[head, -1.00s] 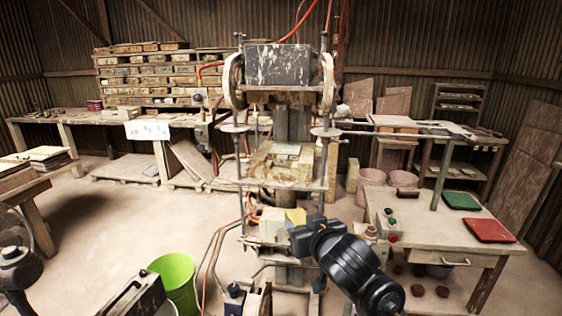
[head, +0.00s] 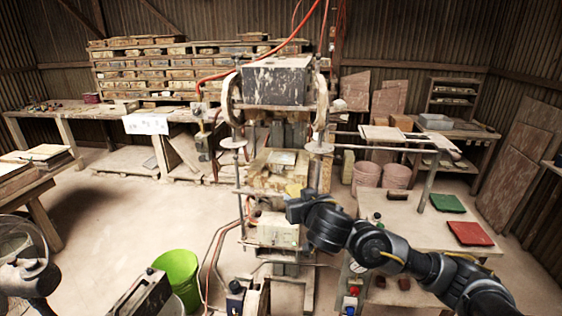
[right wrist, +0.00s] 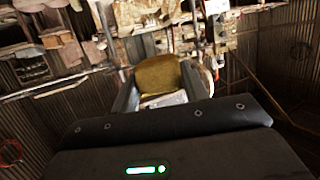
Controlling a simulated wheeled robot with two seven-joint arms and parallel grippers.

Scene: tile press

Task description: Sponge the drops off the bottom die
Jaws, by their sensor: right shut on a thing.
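The press stands in the middle of the head view. Its bottom die (head: 284,157) is a pale block on the lower platen, under the dark upper head (head: 275,82). My right gripper (head: 294,196) is shut on a yellow sponge (head: 294,188), just in front of and to the right of the platen's front edge. In the right wrist view the sponge (right wrist: 160,74) sits between the two fingers. I cannot make out drops on the die, and no contact between sponge and die shows.
Upright rods (head: 318,172) with round discs flank the platen. A table with green (head: 446,203) and red (head: 470,233) trays stands to the right. A green bucket (head: 177,272) is on the floor at the left. Orange hoses hang by the press.

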